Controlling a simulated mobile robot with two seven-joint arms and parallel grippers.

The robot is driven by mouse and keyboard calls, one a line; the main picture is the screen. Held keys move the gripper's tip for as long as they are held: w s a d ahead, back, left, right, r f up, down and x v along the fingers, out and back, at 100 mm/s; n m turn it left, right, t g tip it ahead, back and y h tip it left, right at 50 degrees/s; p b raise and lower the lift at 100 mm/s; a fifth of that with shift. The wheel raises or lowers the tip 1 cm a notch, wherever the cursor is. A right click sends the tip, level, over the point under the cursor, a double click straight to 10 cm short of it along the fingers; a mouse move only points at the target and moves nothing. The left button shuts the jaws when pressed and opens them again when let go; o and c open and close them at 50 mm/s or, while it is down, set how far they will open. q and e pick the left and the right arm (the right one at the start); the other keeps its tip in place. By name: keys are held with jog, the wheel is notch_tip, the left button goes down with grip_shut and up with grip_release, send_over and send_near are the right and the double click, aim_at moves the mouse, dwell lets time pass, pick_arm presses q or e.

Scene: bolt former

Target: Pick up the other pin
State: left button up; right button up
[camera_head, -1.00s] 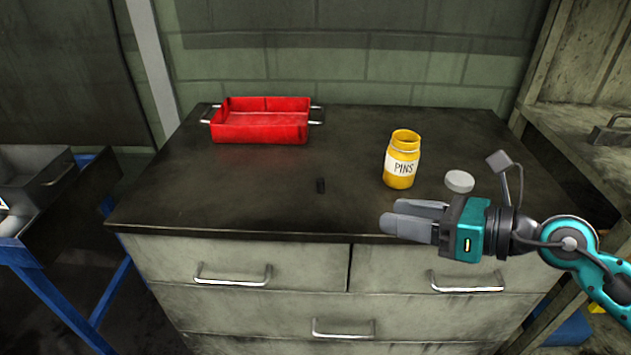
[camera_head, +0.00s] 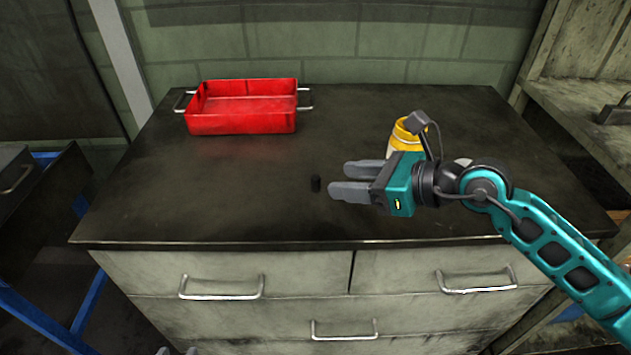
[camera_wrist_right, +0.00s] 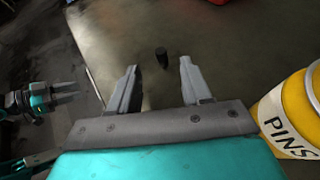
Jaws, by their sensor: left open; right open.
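A small dark pin (camera_head: 316,183) stands upright on the dark top of the cabinet. It also shows in the right wrist view (camera_wrist_right: 161,54), just beyond and between my right fingertips. My right gripper (camera_head: 338,180) is open and empty, low over the cabinet top, with its fingers pointing left at the pin. A small gap separates the fingertips from the pin. Only the fingertips of my left gripper (camera_head: 178,351) show at the bottom edge of the head view. In the right wrist view the left gripper (camera_wrist_right: 78,92) is open and empty at the left.
A yellow PINS jar (camera_head: 404,138) stands behind my right gripper, which partly hides it; in the wrist view it is close on the right (camera_wrist_right: 300,120). A white lid (camera_head: 462,162) is mostly hidden. A red tray (camera_head: 240,122) stands at the back left. The cabinet top's left front is clear.

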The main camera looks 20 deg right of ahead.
aim_at(319, 179)
jog(key=shift+x, duration=3.05)
jog(key=shift+c, duration=0.2)
grip_shut()
